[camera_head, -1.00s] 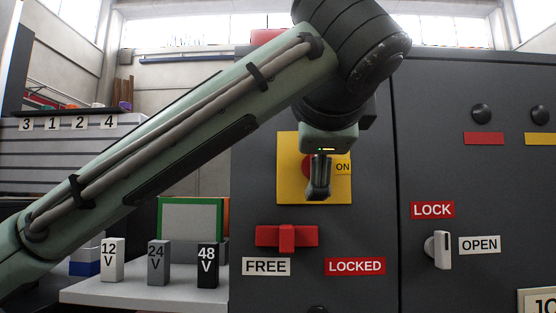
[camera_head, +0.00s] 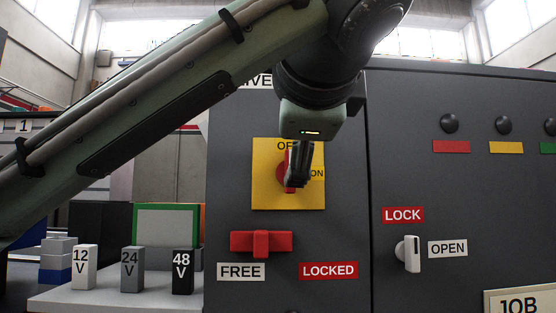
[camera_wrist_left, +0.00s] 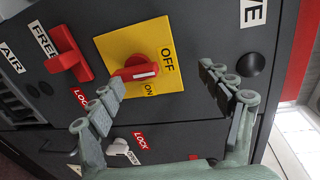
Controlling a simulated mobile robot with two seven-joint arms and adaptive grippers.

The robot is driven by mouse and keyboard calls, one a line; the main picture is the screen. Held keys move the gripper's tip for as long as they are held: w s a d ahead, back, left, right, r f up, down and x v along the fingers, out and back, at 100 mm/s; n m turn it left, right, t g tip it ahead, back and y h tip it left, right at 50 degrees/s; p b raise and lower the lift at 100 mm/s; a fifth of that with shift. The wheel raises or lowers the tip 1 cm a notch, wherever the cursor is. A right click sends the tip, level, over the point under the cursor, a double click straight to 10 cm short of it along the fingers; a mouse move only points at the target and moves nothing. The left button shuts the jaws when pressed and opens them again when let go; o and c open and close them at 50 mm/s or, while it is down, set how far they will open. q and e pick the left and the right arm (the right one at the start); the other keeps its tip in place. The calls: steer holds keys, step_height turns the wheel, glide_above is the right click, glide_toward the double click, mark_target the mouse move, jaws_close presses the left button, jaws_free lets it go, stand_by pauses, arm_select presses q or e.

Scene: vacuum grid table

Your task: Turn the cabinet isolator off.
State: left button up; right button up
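The cabinet isolator is a red rotary handle (camera_wrist_left: 138,73) on a yellow plate (camera_wrist_left: 115,48) marked OFF and ON. In the left wrist view the white-marked end of the handle points towards OFF. In the head view the yellow plate (camera_head: 265,190) is on the dark cabinet, with OFF at its top and ON at its right, and the handle is partly hidden behind my left gripper (camera_head: 298,180). In the left wrist view my left gripper (camera_wrist_left: 163,85) is open and empty, its fingers apart in front of the plate. My right gripper is not in view.
A red slider (camera_head: 261,242) sits below the plate, above FREE and LOCKED labels. A white LOCK/OPEN knob (camera_head: 408,254) is to the right. Blocks marked 12 V, 24 V and 48 V (camera_head: 182,272) stand on a shelf at lower left. Buttons (camera_head: 450,124) line the right cabinet.

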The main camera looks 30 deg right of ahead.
arm_select(q)
steer(key=f+b+v, duration=0.1)
steer(key=v, duration=0.5)
steer(key=shift+f, duration=0.25)
steer(key=shift+a, duration=0.1)
stand_by(0.7)
